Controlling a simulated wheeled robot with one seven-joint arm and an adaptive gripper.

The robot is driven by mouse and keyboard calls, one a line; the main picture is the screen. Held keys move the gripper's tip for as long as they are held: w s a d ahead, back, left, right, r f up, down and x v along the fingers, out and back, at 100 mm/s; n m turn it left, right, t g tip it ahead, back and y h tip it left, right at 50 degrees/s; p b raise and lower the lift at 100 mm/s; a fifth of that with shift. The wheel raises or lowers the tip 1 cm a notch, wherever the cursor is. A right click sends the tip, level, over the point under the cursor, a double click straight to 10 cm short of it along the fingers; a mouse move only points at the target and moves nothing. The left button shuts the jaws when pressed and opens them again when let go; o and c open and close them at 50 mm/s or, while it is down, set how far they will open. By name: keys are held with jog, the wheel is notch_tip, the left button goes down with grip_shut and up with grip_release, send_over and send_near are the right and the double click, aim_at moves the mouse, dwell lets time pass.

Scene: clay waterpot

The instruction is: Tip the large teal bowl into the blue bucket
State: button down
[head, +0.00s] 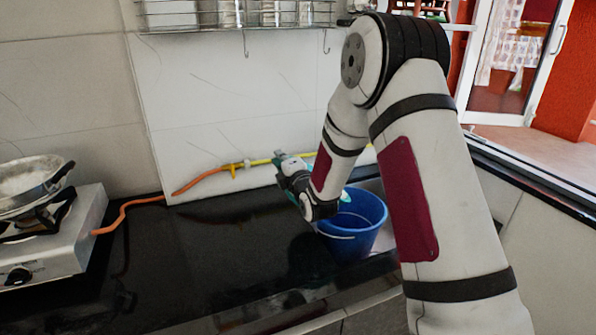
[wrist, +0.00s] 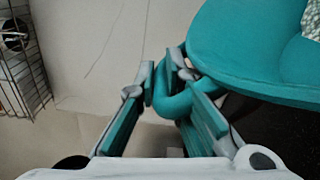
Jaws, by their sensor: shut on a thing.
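The large teal bowl (wrist: 250,45) fills the upper right of the wrist view, its far part cut off by the frame edge. Its looped teal handle (wrist: 176,104) lies between the fingers of my gripper (wrist: 165,80), which is shut on it. In the head view my wrist hides most of the bowl; a small teal patch (head: 345,196) shows at the bucket's rim. The blue bucket (head: 362,232) stands upright on the counter, partly behind my arm. I cannot tell the bowl's exact tilt or whether it touches the bucket.
A silver stove (head: 60,250) with a metal pan (head: 32,182) stands at the left. An orange hose (head: 130,207) runs from it along the wall. A wire rack (head: 240,14) hangs above. The dark counter (head: 200,265) is clear between stove and bucket.

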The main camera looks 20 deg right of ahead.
jog(key=shift+d+r+m, duration=0.4)
jog(key=shift+d+r, duration=0.2)
jog(key=shift+d, duration=0.1)
jog(key=shift+d, duration=0.15)
dwell(0.9)
jog(key=shift+w+d+r+m+p, duration=0.1)
jog(key=shift+d+r+m+p, duration=0.2)
jog(key=shift+d, duration=0.2)
jog(key=shift+d+r+m+p, duration=0.1)
jog(key=shift+d+r+m, duration=0.1)
jog(key=shift+d+r, duration=0.2)
jog(key=shift+d, duration=0.2)
dwell(0.8)
jog(key=shift+d+r+m, duration=0.3)
jog(key=shift+d+r, duration=0.05)
jog(key=shift+d, duration=0.2)
jog(key=shift+d+r+m, duration=0.3)
jog(key=shift+d+r, duration=0.05)
jog(key=shift+d, duration=0.2)
jog(key=shift+w+d+r, duration=0.1)
jog(key=shift+d, duration=0.05)
dwell(0.3)
jog(key=shift+d+r+m+p, duration=0.2)
jog(key=shift+d+r+m, duration=0.2)
jog(key=shift+d, duration=0.25)
jog(key=shift+d+r+m+p, duration=0.15)
jog(key=shift+d+r+m, duration=0.2)
jog(key=shift+d, duration=0.25)
jog(key=shift+d+r, duration=0.1)
dwell(0.4)
